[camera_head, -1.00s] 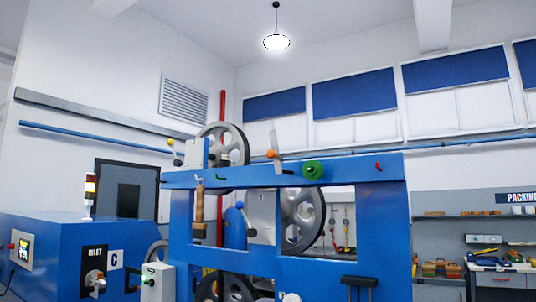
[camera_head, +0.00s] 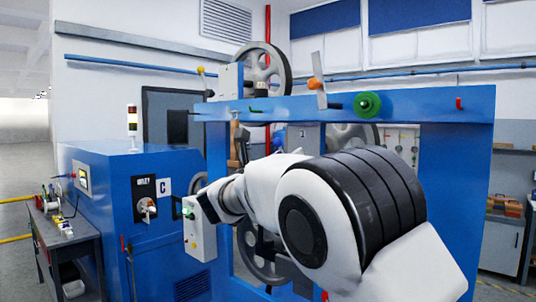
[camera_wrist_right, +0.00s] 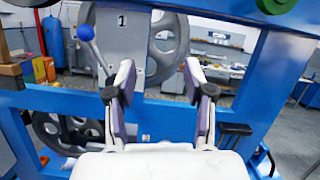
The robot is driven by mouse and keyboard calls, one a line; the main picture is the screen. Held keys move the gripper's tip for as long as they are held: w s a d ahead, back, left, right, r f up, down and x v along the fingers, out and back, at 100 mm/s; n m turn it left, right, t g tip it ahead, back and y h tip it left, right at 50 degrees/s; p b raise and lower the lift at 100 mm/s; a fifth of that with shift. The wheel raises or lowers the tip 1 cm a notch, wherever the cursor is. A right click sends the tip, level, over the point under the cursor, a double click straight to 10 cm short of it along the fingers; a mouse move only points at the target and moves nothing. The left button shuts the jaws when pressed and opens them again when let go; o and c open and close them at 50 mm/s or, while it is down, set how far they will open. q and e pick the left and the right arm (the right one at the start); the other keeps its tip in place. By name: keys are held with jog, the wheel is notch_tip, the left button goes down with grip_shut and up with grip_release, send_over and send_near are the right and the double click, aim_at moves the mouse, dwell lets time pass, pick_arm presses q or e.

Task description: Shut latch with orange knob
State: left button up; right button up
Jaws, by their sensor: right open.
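The orange knob (camera_head: 314,83) is on a flat pale latch plate (camera_head: 318,95) at the top beam of the blue frame (camera_head: 420,105). The plate stands nearly upright and slightly tilted, rising above the beam. My right arm reaches in from the lower right in the head view, below the beam; its fingers cannot be made out there. In the right wrist view my right gripper (camera_wrist_right: 158,88) is open and empty, facing the frame's opening below the beam. The orange knob is outside the wrist view. My left gripper is not in view.
A green knob (camera_head: 367,105) and a red peg (camera_head: 459,103) are on the same beam. A blue-knobbed lever (camera_wrist_right: 86,34) and large grey pulleys (camera_wrist_right: 165,48) show in the wrist view. A blue cabinet (camera_head: 105,205) stands at left. Open floor lies beyond the far-left bench.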

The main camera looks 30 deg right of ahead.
jog(key=s+a+r+m, duration=0.1)
jog(key=s+a+r, duration=0.15)
jog(key=r, duration=0.65)
jog(key=m+h+p, duration=0.1)
jog(key=m, duration=0.1)
send_near(312, 85)
jog(key=d+r, duration=0.2)
jog(key=d, duration=0.1)
jog(key=shift+n, duration=0.3)
jog(key=w+d+p, duration=0.1)
jog(key=d, duration=0.1)
jog(key=w+d+r+p, duration=0.1)
jog(key=w+d+p, duration=0.1)
jog(key=w+d+r+p, duration=0.1)
jog(key=w+d+p, duration=0.1)
jog(key=shift+s+d, duration=0.1)
jog(key=shift+d, duration=0.25)
jog(key=shift+s+r, duration=0.1)
jog(key=shift+s, duration=0.3)
jog(key=shift+a, duration=0.2)
jog(key=shift+c, duration=0.3)
jog(key=shift+w, duration=0.25)
jog(key=c, duration=0.6)
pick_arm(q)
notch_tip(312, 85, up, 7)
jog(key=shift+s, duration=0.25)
pick_arm(e)
grip_shut()
